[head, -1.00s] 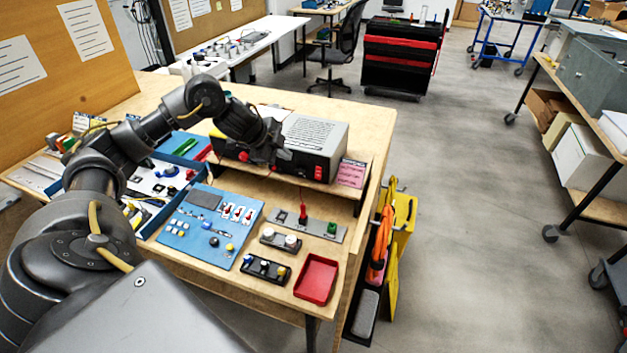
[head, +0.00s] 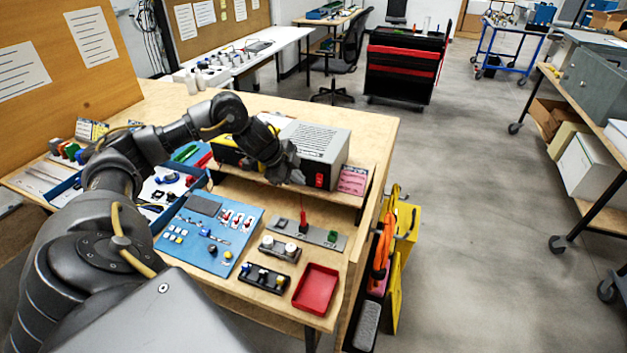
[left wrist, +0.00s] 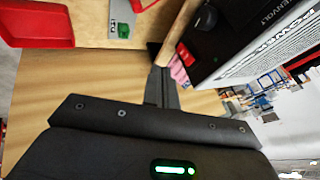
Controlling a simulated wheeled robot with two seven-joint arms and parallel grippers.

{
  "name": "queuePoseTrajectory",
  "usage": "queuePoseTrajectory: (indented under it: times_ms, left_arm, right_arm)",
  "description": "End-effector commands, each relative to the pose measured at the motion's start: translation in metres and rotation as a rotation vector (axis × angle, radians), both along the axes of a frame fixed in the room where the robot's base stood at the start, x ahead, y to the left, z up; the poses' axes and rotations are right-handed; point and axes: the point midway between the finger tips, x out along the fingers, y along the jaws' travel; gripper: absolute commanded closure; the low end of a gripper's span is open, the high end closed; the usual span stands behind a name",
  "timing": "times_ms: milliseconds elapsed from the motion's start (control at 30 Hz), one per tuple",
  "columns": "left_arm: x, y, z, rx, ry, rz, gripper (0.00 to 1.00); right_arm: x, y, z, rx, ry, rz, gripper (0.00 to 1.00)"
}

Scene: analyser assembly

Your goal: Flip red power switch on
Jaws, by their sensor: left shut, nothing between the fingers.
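The red power switch (head: 320,180) is on the front face of a grey power supply box (head: 322,146), near its right end. My left gripper (head: 297,177) is shut and empty, in front of the box just left of the switch. In the head view I cannot tell whether it touches the box. In the left wrist view the shut fingers (left wrist: 158,60) point toward the box front (left wrist: 215,40), with a small red part, likely the switch (left wrist: 186,54), close to their tips. The switch's position is too small to read. My right gripper is not in view.
The box stands on a raised wooden shelf with a pink note (head: 352,180) at its right. Below lie a blue panel (head: 190,240), a grey strip with a red and a green part (head: 333,236), and a red tray (head: 316,289).

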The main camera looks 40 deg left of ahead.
Motion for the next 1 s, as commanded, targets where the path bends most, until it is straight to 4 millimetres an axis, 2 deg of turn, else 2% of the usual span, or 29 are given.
queuePoseTrajectory:
  times_ms: [267, 400, 600, 1000]
  left_arm:
    - [0.030, -0.012, -0.049, -0.001, 0.003, 0.001, 1.00]
    - [0.049, -0.004, -0.051, 0.001, 0.000, 0.003, 1.00]
    - [0.063, 0.001, -0.056, 0.001, 0.000, 0.000, 1.00]
    - [0.066, 0.002, -0.057, 0.002, 0.000, -0.001, 1.00]
  right_arm:
    - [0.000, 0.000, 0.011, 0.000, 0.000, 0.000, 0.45]
    - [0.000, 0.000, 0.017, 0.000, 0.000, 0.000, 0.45]
    - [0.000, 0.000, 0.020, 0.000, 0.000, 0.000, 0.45]
    - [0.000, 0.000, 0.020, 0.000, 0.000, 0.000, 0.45]
